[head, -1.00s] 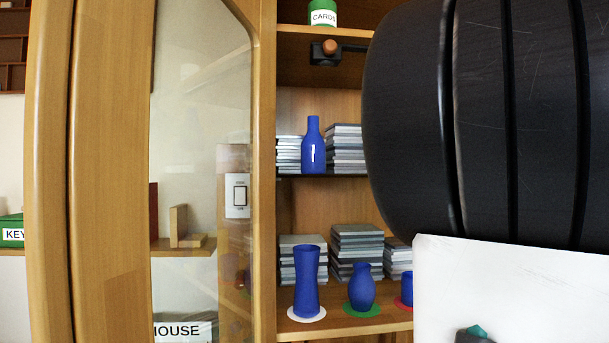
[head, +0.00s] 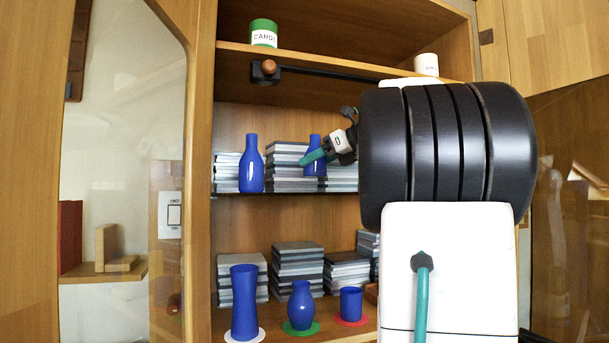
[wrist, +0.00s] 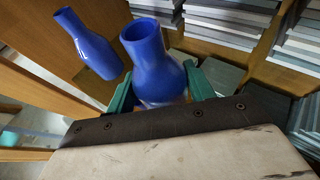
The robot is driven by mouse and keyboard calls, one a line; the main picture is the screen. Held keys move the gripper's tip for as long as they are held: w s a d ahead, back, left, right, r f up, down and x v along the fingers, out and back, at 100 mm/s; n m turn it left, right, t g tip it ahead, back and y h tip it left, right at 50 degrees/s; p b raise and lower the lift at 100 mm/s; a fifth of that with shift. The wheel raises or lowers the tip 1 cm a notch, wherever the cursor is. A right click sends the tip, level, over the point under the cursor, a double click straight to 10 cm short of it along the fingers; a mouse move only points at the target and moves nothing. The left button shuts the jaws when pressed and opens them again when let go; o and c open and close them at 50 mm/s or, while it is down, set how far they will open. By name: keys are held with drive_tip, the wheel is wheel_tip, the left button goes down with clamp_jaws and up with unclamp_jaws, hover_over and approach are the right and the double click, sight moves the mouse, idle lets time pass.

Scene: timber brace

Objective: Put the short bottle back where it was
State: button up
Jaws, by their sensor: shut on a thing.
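My gripper (head: 316,156) is at the middle shelf of the cabinet, its teal fingers shut around a blue bottle (head: 314,170), which looks like the short bottle. In the wrist view this bottle (wrist: 152,55) stands between the two teal fingers, its open mouth towards the camera. Its base is hidden, and I cannot tell whether it touches the shelf. A second, taller-looking blue bottle (head: 251,170) stands on the middle shelf to the left, apart from the held one; it also shows in the wrist view (wrist: 88,45).
Stacks of grey books (head: 288,165) stand behind the bottles. On the lower shelf are a flared blue vase (head: 244,300) on a white disc, a round one (head: 301,305) on green and a cup (head: 351,303) on red. A rod with an orange knob (head: 268,67) is above.

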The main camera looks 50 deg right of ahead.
sight(318, 172)
drive_tip(key=shift+f, duration=1.7)
drive_tip(key=shift+f, duration=0.2)
drive_tip(key=o, duration=1.1)
drive_tip(key=shift+r, duration=0.15)
drive_tip(key=shift+s+r, duration=0.15)
drive_tip(key=shift+s, duration=0.1)
drive_tip(key=v, duration=1.1)
drive_tip(key=shift+s+r, duration=0.1)
drive_tip(key=shift+s, duration=0.1)
